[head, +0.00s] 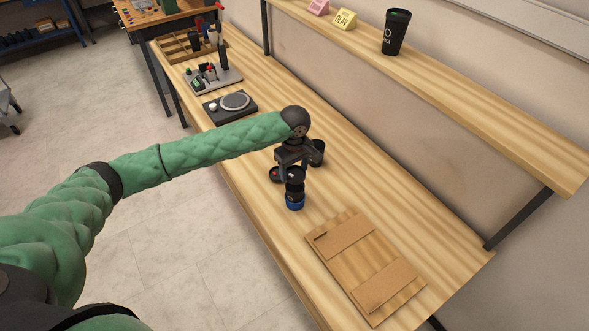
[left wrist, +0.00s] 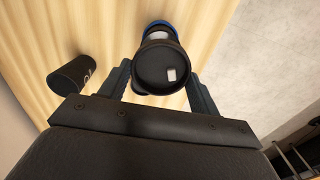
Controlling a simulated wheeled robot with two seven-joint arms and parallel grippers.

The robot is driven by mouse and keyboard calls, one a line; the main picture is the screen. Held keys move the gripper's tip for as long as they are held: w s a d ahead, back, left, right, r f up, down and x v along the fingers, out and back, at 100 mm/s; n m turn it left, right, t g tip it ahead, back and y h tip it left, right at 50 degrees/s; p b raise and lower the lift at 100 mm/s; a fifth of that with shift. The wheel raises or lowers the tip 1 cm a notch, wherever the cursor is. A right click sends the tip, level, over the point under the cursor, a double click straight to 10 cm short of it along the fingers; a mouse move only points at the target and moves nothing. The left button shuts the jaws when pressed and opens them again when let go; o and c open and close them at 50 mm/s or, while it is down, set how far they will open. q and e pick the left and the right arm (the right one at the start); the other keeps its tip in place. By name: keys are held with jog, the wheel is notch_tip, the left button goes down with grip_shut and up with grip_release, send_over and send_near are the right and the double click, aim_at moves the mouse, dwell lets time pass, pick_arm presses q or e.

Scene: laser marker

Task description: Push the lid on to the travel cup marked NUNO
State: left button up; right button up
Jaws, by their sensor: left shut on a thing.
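My left gripper (head: 291,168) is shut on a round black lid (left wrist: 158,68) with a small pale opening. In the left wrist view the lid is between the two fingers (left wrist: 158,88). Directly below it stands a dark travel cup with a blue base (head: 295,202); the blue also shows past the lid in the left wrist view (left wrist: 160,24). The lid is in line with the cup, but I cannot tell whether it is fully seated. I cannot read the name on this cup. My right gripper is not in view.
A dark cup (head: 318,150) stands close behind the gripper, and a small dark round item (head: 275,174) is just left. A wooden board with cardboard pieces (head: 365,262) lies nearer. A black scale (head: 231,106) is farther along. The shelf holds a black cup (head: 395,32) and a yellow OLAV sign (head: 344,19).

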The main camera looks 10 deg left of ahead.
aim_at(294, 174)
pick_arm(q)
jog(key=shift+f, duration=0.35)
jog(key=shift+f+b, duration=0.35)
jog(key=shift+b, duration=0.3)
jog(key=shift+f, duration=1.1)
jog(key=shift+p, duration=0.3)
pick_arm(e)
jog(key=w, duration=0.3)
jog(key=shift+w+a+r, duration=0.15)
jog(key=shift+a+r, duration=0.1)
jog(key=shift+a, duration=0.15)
